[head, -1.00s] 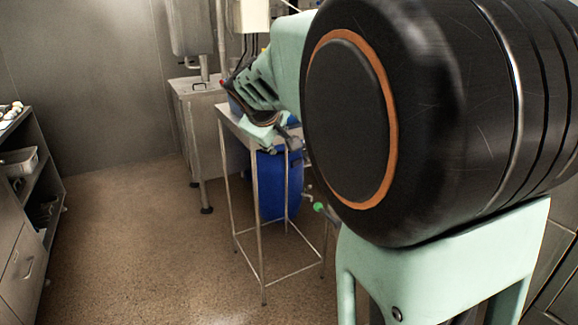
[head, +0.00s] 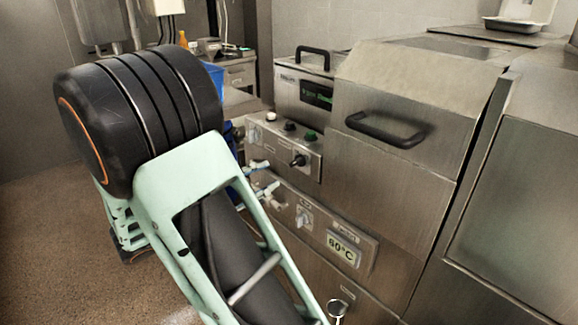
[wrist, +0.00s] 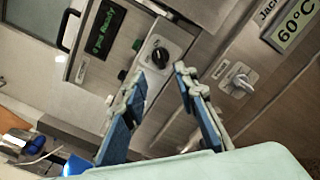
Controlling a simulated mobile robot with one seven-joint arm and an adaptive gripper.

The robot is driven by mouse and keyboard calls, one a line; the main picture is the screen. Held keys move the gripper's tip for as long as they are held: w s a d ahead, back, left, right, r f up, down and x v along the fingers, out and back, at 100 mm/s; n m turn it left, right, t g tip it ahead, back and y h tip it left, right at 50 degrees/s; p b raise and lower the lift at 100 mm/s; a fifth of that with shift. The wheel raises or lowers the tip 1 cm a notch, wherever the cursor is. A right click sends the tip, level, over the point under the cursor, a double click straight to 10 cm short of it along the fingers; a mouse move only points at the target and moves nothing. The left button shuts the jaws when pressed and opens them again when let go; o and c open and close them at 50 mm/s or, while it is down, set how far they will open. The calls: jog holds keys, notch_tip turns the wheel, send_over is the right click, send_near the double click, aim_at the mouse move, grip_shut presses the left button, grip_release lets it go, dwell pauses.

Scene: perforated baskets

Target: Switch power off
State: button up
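The steel machine's control panel (head: 268,150) shows in the head view, with a black rotary knob (head: 298,160), a green button (head: 310,135) and other small buttons. In the wrist view the knob (wrist: 160,57) lies just beyond the fingertips, beside the green button (wrist: 137,44). A second, silvery knob (head: 303,217) is lower down; it also shows in the wrist view (wrist: 240,82). My gripper (wrist: 161,78) is open and empty, its fingers apart below the black knob. In the head view its fingertips (head: 267,178) are left of the panel, partly hidden by my arm. Contact cannot be told.
A lit green display (head: 316,94) sits above the panel, and a 60°C display (head: 343,247) below it. A large black handle (head: 386,130) sticks out from the machine's hood to the right. Bare floor (head: 50,240) lies at the left.

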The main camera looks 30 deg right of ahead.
aim_at(293, 164)
jog(key=d, duration=0.5)
jog(key=w+d, duration=0.1)
jog(key=d, duration=0.2)
grip_shut()
